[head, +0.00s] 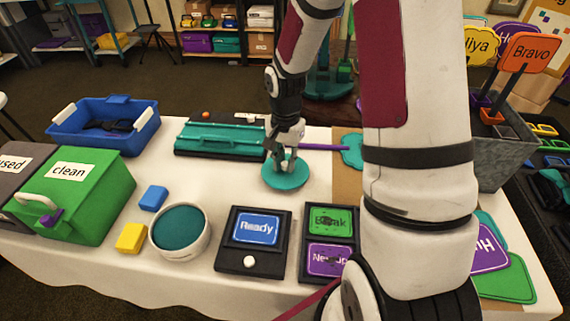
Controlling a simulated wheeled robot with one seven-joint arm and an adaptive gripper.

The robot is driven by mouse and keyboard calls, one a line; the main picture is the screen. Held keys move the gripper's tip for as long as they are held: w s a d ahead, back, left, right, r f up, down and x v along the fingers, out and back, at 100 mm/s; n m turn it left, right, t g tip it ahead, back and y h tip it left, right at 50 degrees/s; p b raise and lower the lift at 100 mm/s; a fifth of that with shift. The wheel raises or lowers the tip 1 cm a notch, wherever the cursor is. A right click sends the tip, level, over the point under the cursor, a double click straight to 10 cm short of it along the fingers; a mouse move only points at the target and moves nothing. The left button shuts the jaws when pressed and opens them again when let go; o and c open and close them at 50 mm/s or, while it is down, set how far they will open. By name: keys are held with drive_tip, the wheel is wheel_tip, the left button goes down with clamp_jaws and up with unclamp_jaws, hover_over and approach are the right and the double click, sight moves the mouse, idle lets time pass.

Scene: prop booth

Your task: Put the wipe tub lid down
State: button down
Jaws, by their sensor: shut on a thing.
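The wipe tub lid (286,181) is a round teal disc in the middle of the white table. My gripper (285,163) points down over its centre and is shut on it, hiding the grip point. The lid looks level and low over the cloth. I cannot tell whether it touches the table. The wipe tub (180,253), round and white, stands to the front left and shows a round teal top inside its rim.
A teal case (215,138) lies just behind left of the lid. A Ready panel (254,262) and dark sign frame (330,258) stand in front. Blue (153,198) and yellow (131,238) blocks, a green box (85,190) and a blue bin (105,132) are left. Cloth between blocks and lid is clear.

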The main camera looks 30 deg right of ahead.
drive_tip(key=shift+f, duration=0.55)
drive_tip(key=shift+f, duration=0.1)
drive_tip(key=c, duration=1.5)
unclamp_jaws()
drive_tip(key=shift+o, duration=0.2)
